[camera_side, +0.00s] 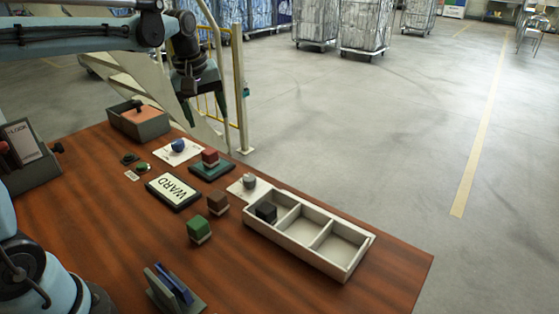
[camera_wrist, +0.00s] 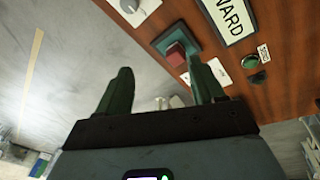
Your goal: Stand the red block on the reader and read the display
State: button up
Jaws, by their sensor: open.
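The red block (camera_side: 210,157) stands on the dark green reader (camera_side: 213,171), with a pale band at its base. In the wrist view the red block (camera_wrist: 175,53) sits within the reader's edges (camera_wrist: 191,30), and nothing grips it. The display (camera_side: 174,190) is a dark-framed white panel reading "WARD"; it also shows partly cropped in the wrist view (camera_wrist: 231,17). My gripper (camera_side: 203,100) is open and empty, raised above and behind the reader. Its two green fingers (camera_wrist: 163,85) are spread apart in the wrist view, clear of the block.
A pale three-compartment tray (camera_side: 300,249) holds a black block (camera_side: 266,212). A brown block (camera_side: 218,202) and green block (camera_side: 199,229) stand nearby. Knobs on white cards flank the reader: blue (camera_side: 179,145) and grey (camera_side: 249,181). Green (camera_side: 142,167) and dark (camera_side: 128,158) buttons lie left.

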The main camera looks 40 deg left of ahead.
jog(key=s+d+f+m+t, duration=0.4)
jog(key=s+d+m, duration=0.6)
jog(key=s, duration=0.3)
jog(key=shift+s+d+f+m+t+h, duration=0.2)
jog(key=shift+f+m+t+h, duration=0.15)
jog(key=shift+f+m, duration=0.4)
jog(key=shift+r, duration=0.2)
jog(key=o, duration=0.4)
jog(key=shift+w+a+r, duration=0.15)
jog(key=shift+a, duration=0.1)
jog(key=shift+o, duration=1)
jog(key=w+a+r+n+g, duration=0.3)
jog(key=a+r+n+g, duration=0.1)
jog(key=a+r+n, duration=0.3)
jog(key=shift+w+a+n+y, duration=0.4)
jog(key=shift+a+n, duration=0.55)
jog(key=shift+n, duration=0.3)
jog(key=a+r+n+g, duration=0.3)
jog(key=a+r+n, duration=0.1)
jog(key=a+n, duration=0.45)
notch_tip(320, 180, down, 10)
jog(key=shift+w+f+h, duration=0.2)
jog(key=shift+w+h, duration=0.05)
jog(key=shift+h, duration=0.1)
